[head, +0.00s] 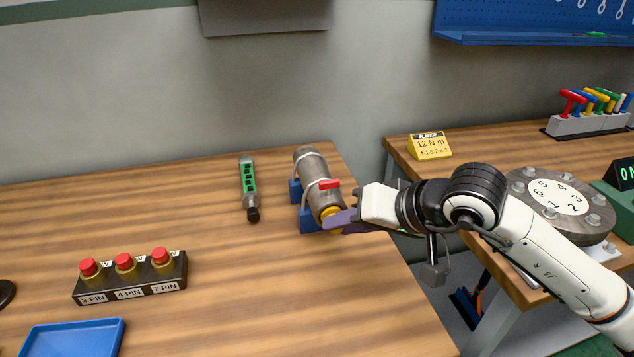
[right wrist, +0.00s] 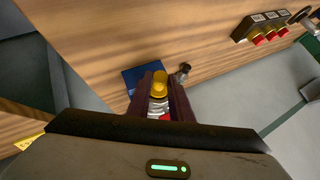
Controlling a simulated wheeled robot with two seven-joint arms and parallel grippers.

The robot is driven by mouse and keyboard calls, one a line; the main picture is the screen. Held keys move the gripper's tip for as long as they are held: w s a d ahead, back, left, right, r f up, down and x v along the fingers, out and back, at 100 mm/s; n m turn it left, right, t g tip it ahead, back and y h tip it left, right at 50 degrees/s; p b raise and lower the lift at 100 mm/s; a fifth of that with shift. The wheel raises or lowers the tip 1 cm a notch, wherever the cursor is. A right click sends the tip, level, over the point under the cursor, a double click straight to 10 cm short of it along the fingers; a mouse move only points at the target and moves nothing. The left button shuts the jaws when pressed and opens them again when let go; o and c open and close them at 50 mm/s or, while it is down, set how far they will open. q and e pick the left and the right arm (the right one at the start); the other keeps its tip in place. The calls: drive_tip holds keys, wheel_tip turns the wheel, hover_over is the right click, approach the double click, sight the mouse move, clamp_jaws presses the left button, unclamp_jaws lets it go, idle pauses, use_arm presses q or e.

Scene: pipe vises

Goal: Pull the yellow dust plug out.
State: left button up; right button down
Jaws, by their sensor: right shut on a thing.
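A grey metal pipe (head: 313,168) with a red handle (head: 329,184) lies in a blue vise (head: 308,220) near the right edge of the left table. The yellow dust plug (head: 331,213) is at the pipe's near end, partly covered by my fingers. My right gripper (head: 337,220) reaches in from the right, with its purple fingers at the plug. In the right wrist view the plug (right wrist: 159,84) sits between the two dark fingers, which are shut on it. How far it sits in the pipe cannot be told. My left gripper is not in view.
A green tool (head: 249,187) with a black tip lies left of the pipe. A block of red-capped connectors (head: 130,280) and a blue tray (head: 72,340) are at the front left. A second table with a flange (head: 558,200) stands right, across a gap.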

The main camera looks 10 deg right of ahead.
drive_tip(key=shift+s+b, duration=0.35)
drive_tip(key=shift+s, duration=0.1)
drive_tip(key=shift+s, duration=0.2)
drive_tip(key=shift+s, duration=0.35)
drive_tip(key=shift+s+d+b, duration=0.1)
drive_tip(key=shift+s+b, duration=0.5)
drive_tip(key=shift+s, duration=0.5)
drive_tip(key=s+r+p, duration=0.1)
drive_tip(key=s+r, duration=0.4)
